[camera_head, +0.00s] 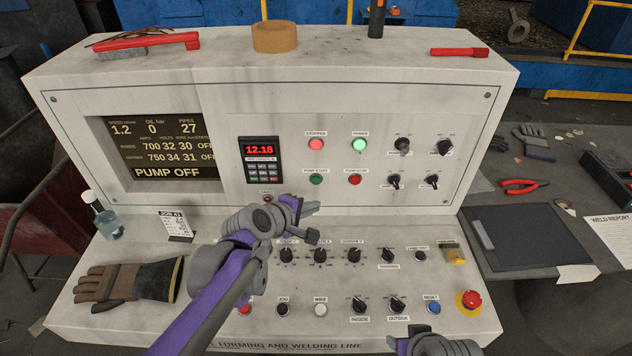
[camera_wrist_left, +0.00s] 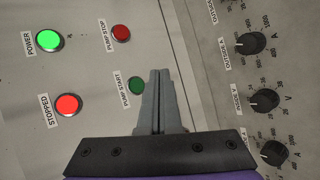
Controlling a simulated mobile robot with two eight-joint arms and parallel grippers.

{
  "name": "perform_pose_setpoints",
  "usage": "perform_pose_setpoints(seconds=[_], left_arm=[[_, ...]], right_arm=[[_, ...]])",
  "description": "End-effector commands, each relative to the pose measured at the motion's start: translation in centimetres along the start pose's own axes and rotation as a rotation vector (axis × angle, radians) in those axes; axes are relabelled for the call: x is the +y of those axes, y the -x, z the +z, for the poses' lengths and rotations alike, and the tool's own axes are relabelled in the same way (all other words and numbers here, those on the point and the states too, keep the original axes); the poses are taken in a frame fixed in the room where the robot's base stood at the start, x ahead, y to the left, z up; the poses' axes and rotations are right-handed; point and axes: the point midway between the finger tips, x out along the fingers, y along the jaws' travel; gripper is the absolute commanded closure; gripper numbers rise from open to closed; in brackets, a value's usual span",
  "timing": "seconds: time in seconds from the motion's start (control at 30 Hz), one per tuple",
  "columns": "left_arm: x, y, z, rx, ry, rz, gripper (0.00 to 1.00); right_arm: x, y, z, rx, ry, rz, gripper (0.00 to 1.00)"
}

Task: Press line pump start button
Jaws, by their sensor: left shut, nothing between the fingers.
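The pump start button (camera_head: 316,180) is a green round button on the upright panel, below the red lamp labelled STOPPED. It also shows in the left wrist view (camera_wrist_left: 137,85) with its PUMP START label beside it. My left gripper (camera_head: 314,207) is shut and empty, in front of the panel, below the button in the head view. In the left wrist view its fingertips (camera_wrist_left: 160,73) lie just right of the button; contact cannot be told. The display (camera_head: 160,148) reads PUMP OFF. My right arm shows only partly at the bottom edge; its fingers are out of view.
The red pump stop button (camera_head: 354,180) is right of the start button. Lit lamps (camera_head: 359,146) sit above, and black knobs (camera_head: 402,146) are to the right. More knobs and buttons fill the sloped desk. A red emergency button (camera_head: 470,299) is right.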

Motion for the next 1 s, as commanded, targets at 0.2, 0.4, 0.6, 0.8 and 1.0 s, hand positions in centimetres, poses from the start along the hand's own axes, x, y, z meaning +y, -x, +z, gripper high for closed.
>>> perform_pose_setpoints(seconds=[0.2,0.4,0.6,0.8,1.0], left_arm=[[1.6,-2.2,-1.7,0.001,-0.001,0.000,1.00],[2.5,-3.4,-2.5,0.001,0.000,0.000,1.00],[2.7,-3.8,-2.7,0.000,-0.001,0.000,1.00],[2.7,-3.7,-2.7,0.000,-0.001,0.000,1.00],[2.7,-3.7,-2.7,0.000,-0.001,0.000,1.00]], right_arm=[[0.0,-0.1,0.1,0.000,0.000,0.000,0.50],[0.0,0.0,0.0,0.000,0.000,0.000,0.50],[0.0,0.0,0.0,0.000,0.000,0.000,0.50],[0.0,0.0,0.0,0.000,0.000,0.000,0.50],[0.0,0.0,0.0,0.000,0.000,0.000,0.50]])
